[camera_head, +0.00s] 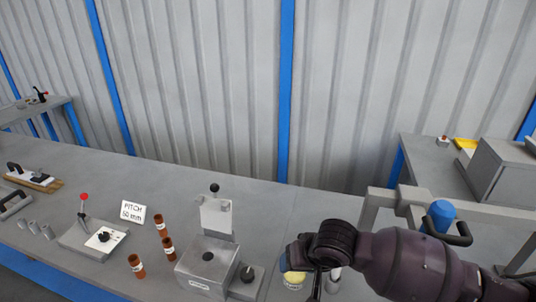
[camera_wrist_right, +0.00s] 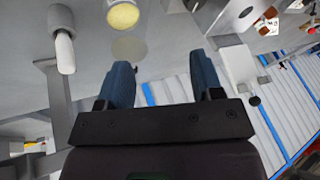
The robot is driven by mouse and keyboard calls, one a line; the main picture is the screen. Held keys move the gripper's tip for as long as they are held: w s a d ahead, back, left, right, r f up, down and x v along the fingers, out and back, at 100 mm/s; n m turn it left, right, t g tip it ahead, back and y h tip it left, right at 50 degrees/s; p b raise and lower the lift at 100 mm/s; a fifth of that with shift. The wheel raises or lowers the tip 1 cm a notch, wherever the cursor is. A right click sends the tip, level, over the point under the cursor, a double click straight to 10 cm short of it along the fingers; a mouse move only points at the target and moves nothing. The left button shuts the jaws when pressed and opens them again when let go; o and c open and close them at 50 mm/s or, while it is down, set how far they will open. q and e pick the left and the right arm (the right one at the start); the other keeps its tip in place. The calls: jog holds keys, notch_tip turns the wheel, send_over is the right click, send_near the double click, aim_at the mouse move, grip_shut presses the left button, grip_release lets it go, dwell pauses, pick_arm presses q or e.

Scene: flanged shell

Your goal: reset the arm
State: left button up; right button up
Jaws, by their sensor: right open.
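My right arm (camera_head: 400,262) reaches in from the right in the head view, over the front of the grey bench. My right gripper shows in the right wrist view (camera_wrist_right: 160,66), with its two blue-grey fingers apart and nothing between them. In the head view my wrist hides most of the gripper. A yellow-topped round piece (camera_head: 293,279) stands just left of the gripper; it also shows in the wrist view (camera_wrist_right: 122,15), beyond the fingertips. My left gripper is not in view.
A grey block fixture (camera_head: 207,262) with an upright plate and black knobs stands left of the gripper. Several brown labelled cylinders (camera_head: 160,225), a "PITCH 60 mm" sign (camera_head: 132,212) and a red-knobbed lever device (camera_head: 93,238) stand farther left. A blue cylinder (camera_head: 440,214) is at right.

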jog(key=w+a+r+n+t+y, duration=0.3)
jog(key=w+r+n+t+y, duration=0.1)
jog(key=r+n+t, duration=0.15)
jog(key=s+d+f+t+h, duration=0.1)
jog(key=d+t, duration=0.1)
jog(key=d, duration=0.3)
jog(key=s+d+f+t, duration=0.1)
jog(key=d+f+t, duration=0.15)
jog(key=d, duration=0.25)
jog(key=s+d+f+m+h, duration=0.1)
jog(key=s+d+f+h, duration=0.1)
jog(key=s+d+f, duration=0.2)
jog(key=s+d+f+m+h, duration=0.2)
jog(key=s+d+f, duration=0.2)
jog(key=s, duration=0.1)
jog(key=s+d+f+m+g+h, duration=0.1)
jog(key=s+d+f+m+h, duration=0.1)
jog(key=s+d+f, duration=0.2)
jog(key=shift+s+d+f+h, duration=0.2)
jog(key=shift+s+d+h, duration=0.15)
jog(key=shift+s, duration=0.2)
jog(key=s+f+g, duration=0.1)
jog(key=s+f, duration=0.2)
jog(key=s, duration=0.2)
jog(key=shift+s+d+f, duration=0.15)
jog(key=shift+s+d, duration=0.15)
jog(key=shift+d, duration=0.1)
